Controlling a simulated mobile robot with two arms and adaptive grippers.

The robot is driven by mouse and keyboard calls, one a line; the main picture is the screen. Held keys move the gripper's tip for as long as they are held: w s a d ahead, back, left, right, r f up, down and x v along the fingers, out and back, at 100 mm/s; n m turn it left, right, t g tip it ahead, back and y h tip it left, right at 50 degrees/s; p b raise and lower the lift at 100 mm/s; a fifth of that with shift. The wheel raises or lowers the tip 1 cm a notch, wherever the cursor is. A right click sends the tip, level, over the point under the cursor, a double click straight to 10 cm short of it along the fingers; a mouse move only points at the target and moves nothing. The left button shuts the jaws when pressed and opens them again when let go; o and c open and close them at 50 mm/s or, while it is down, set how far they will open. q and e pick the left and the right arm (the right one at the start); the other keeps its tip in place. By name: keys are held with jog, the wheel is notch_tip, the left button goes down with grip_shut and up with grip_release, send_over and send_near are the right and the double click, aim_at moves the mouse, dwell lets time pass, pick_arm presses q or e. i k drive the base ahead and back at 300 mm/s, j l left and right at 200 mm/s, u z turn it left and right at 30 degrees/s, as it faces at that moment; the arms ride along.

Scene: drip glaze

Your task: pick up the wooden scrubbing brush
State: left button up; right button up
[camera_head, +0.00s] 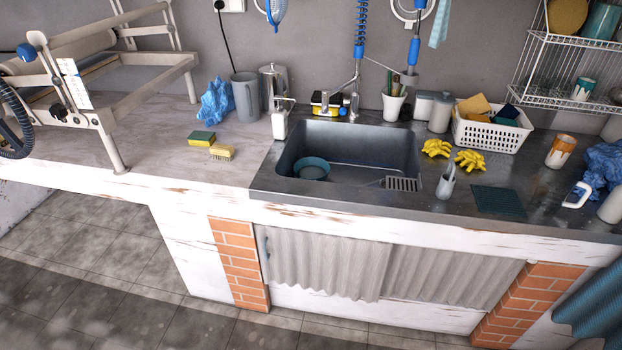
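A small brush with a yellowish, wood-coloured body and pale bristles (221,153) lies on the worn white counter, left of the sink, and looks like the wooden scrubbing brush. It sits just in front and to the right of a green and yellow sponge (201,138), close to it. Nothing covers the brush. Neither of my grippers shows in the head view.
The dark sink (350,145) holds a teal bowl (313,168). A roller machine (118,150) stands left. The counter before the brush is clear.

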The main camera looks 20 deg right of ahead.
aim_at(219, 152)
jog(key=i+j+z, duration=0.25)
jog(key=i, duration=0.3)
jog(key=i+j+z, duration=0.3)
jog(key=i, duration=0.25)
